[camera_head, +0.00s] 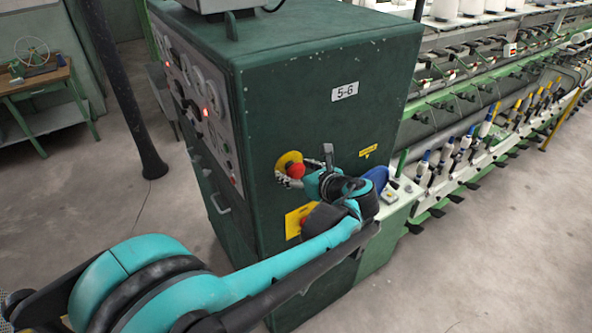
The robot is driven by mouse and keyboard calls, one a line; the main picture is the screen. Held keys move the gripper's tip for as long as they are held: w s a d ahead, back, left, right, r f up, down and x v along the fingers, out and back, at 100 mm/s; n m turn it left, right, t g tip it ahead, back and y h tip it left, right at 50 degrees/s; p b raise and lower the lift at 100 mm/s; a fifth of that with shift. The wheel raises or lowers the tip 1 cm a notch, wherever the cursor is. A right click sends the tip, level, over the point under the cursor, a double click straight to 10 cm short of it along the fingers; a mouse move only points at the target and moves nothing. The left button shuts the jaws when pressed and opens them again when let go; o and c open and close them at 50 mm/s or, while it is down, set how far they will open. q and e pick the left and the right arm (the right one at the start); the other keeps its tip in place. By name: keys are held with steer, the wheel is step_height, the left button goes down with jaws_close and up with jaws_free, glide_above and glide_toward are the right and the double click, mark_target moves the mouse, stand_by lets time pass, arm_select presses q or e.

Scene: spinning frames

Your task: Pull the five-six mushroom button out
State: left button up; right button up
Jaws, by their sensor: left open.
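The red mushroom button (296,170) sits on a round yellow plate (284,160) on the side of a dark green cabinet (330,125). A white label (345,92) above it looks like "5-6" or "5-G". My left arm comes in from the lower left. My left gripper (318,168) is open and just right of the button, with its fingers partly hidden by each other and by the wrist. I cannot tell whether a finger touches the button. My right gripper is not in view.
A yellow panel (297,220) with a red part is partly behind my wrist. Spinning frames with several bobbins (450,150) run along the right. The cabinet's left face has lit red lamps and gauges (200,90). A dark post (125,90) stands at left. The floor at lower right is clear.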

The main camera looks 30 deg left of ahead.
arm_select(q)
steer(key=c, duration=1.5)
steer(key=shift+s+d, duration=0.25)
steer(key=shift+d, duration=0.35)
jaws_close()
steer(key=shift+a, duration=0.1)
steer(key=o, duration=1.5)
jaws_free()
steer(key=shift+d, duration=0.25)
steer(key=shift+s+d, duration=0.1)
steer(key=shift+d+r, duration=0.2)
steer(key=shift+d, duration=0.1)
steer(key=v, duration=1.1)
steer(key=shift+s, duration=0.2)
